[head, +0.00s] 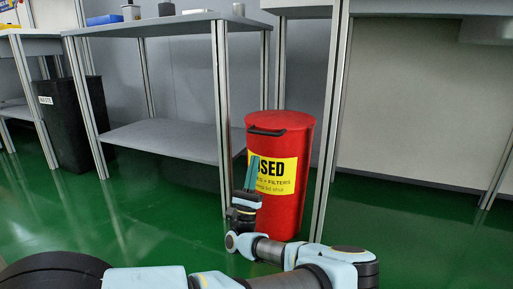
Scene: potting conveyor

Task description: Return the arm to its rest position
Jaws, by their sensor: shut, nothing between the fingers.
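My gripper (254,167) is in the lower middle of the head view, with its narrow fingers pointing up. The fingers are together and hold nothing. My arm (273,252) stretches low across the bottom right of the picture, folded up at the wrist. The gripper overlaps the left front of a red bin in this view, and it hides part of the bin's label. I cannot tell whether the gripper touches the bin.
The red bin (293,215) with a yellow label stands by the table legs. A grey table (165,25) with a lower shelf (165,140) stands left of it. A black bin (68,125) is further left. Green floor (150,215) is open in front.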

